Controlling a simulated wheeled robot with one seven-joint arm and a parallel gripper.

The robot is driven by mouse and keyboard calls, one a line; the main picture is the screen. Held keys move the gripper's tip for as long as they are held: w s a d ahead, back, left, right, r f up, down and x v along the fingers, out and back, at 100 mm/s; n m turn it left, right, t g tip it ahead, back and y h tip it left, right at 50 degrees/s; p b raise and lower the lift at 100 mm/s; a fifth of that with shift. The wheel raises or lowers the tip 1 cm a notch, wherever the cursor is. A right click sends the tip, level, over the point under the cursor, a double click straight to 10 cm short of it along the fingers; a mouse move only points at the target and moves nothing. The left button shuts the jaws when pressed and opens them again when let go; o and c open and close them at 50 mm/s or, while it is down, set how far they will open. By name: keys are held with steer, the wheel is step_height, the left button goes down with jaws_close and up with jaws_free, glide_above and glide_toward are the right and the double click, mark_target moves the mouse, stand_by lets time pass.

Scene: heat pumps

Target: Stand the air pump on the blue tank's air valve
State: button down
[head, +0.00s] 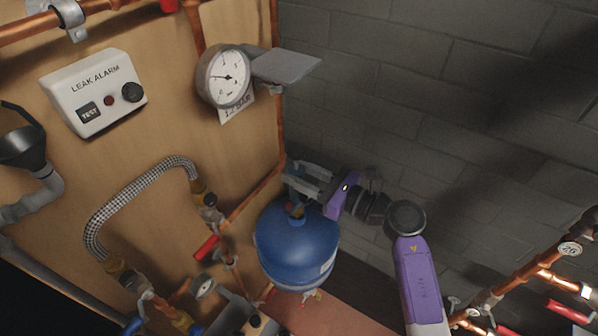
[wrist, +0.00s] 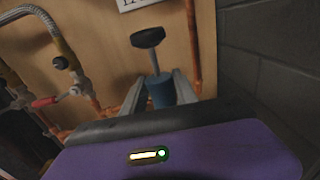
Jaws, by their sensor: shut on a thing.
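The blue tank (head: 290,255) stands in the corner at the middle of the head view, below the gauge. My gripper (head: 303,182) is just above the tank's top. In the wrist view its two fingers (wrist: 160,97) are shut on the blue barrel of the air pump (wrist: 160,91). The pump's black handle (wrist: 148,38) points up in that view. In the head view my gripper mostly hides the pump. The tank's air valve cannot be made out, and I cannot tell whether the pump touches it. The wrist view does not clearly show the tank.
A pressure gauge (head: 223,77) and a small grey shelf (head: 287,66) are above the tank. Copper pipe, a braided hose (head: 135,197) and a red-handled valve (head: 207,248) are close at its left. A grey block wall (head: 430,110) is behind my arm. A leak alarm box (head: 95,92) hangs at upper left.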

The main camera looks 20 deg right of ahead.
steer(key=shift+r+p, duration=0.3)
steer(key=shift+r, duration=0.1)
stand_by(0.4)
steer(key=shift+f+b, duration=1.7)
steer(key=shift+f, duration=0.3)
stand_by(2.5)
steer(key=c, duration=1)
jaws_free()
steer(key=shift+o, duration=0.6)
steer(key=shift+f, duration=0.1)
steer(key=shift+s, duration=0.1)
steer(key=v, duration=0.8)
steer(key=shift+s, duration=0.15)
